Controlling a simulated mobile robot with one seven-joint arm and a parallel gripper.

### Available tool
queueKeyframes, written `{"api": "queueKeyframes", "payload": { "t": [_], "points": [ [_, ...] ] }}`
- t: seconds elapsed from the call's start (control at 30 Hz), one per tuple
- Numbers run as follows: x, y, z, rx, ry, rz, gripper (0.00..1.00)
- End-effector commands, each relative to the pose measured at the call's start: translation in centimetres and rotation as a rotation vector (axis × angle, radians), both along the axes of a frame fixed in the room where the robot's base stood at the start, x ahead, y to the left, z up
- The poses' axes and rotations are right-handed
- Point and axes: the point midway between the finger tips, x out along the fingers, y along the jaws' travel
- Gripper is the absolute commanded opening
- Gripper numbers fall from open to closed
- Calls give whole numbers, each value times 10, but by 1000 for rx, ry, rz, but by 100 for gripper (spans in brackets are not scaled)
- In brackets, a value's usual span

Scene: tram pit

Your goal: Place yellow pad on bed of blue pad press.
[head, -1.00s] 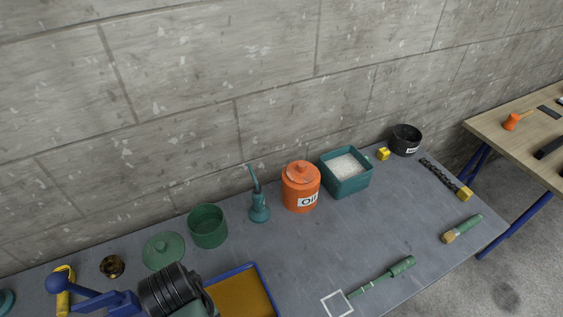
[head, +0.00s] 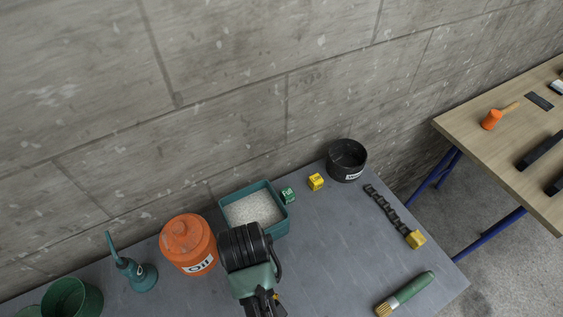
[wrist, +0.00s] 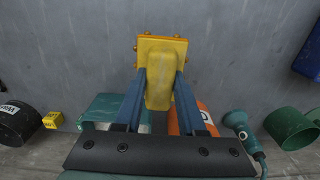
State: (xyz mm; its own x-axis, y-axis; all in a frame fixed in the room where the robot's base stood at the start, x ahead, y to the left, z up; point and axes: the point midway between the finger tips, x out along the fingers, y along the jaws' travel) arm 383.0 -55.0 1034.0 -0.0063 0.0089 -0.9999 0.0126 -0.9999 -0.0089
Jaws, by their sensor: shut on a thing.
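The yellow pad (wrist: 160,72), a block on a plate with small orange studs, is in the wrist view between the two blue fingers of my gripper (wrist: 160,88). My gripper is shut on it, and it hangs above the grey bench. In the head view my gripper (head: 265,304) is at the bottom edge, in front of the teal box, its fingertips mostly hidden. The blue pad press is not in the head view. A dark blue shape (wrist: 308,52) is cut off at the right of the wrist view; I cannot tell what it is.
The grey bench carries a green pot (head: 72,299), a teal oil can (head: 138,276), an orange Oil jar (head: 188,244), a teal box (head: 282,222) of white granules, green (head: 288,194) and yellow (head: 316,182) cubes, a black pot (head: 347,160), a chain (head: 388,208) and a brush (head: 410,290).

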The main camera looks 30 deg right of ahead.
Motion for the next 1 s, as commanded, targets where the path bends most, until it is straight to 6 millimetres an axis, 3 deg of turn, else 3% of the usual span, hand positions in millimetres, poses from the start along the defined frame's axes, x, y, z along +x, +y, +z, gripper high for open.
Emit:
{"api": "queueKeyframes", "payload": {
  "t": [0.1,0.3,0.5,1.0],
  "points": [
    [-30,-28,-4,1,2,5,0],
    [-52,-45,-20,0,4,21,0],
    [-52,-44,-55,-1,3,22,0],
    [-51,-44,-106,-2,0,22,0]
  ]
}}
